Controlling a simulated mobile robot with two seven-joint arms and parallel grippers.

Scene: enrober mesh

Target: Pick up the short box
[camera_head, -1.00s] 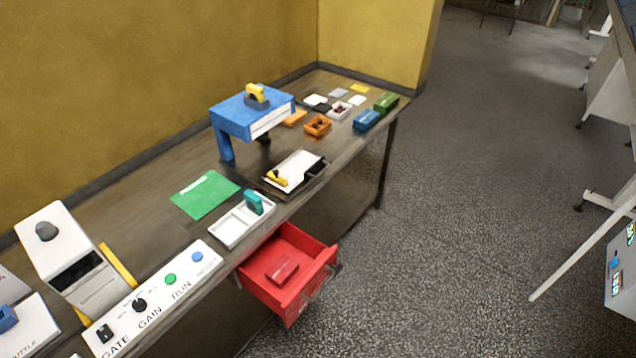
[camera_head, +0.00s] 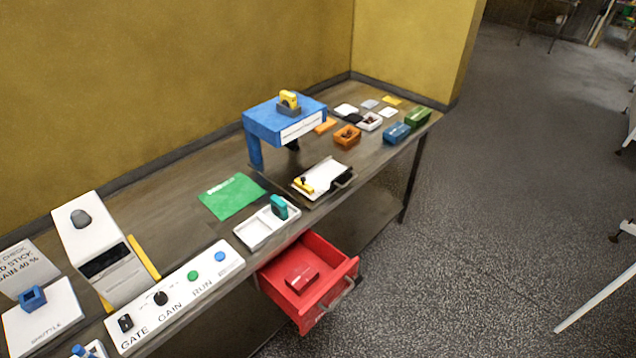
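No label marks any box as the short one. A low red box (camera_head: 301,278) lies inside the open red drawer (camera_head: 333,311) under the bench's front edge. At the far end of the bench are an orange box (camera_head: 347,137), a blue box (camera_head: 396,133) and a green box (camera_head: 418,118). A small teal block (camera_head: 279,207) stands at the right end of a white divided tray (camera_head: 254,237). Neither of my grippers is in view.
The bench (camera_head: 165,212) runs along the yellow wall. It holds a blue stand (camera_head: 284,120), a clipboard (camera_head: 323,178), a green sheet (camera_head: 231,196) and a control panel (camera_head: 176,302). The open drawer juts into the floor space.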

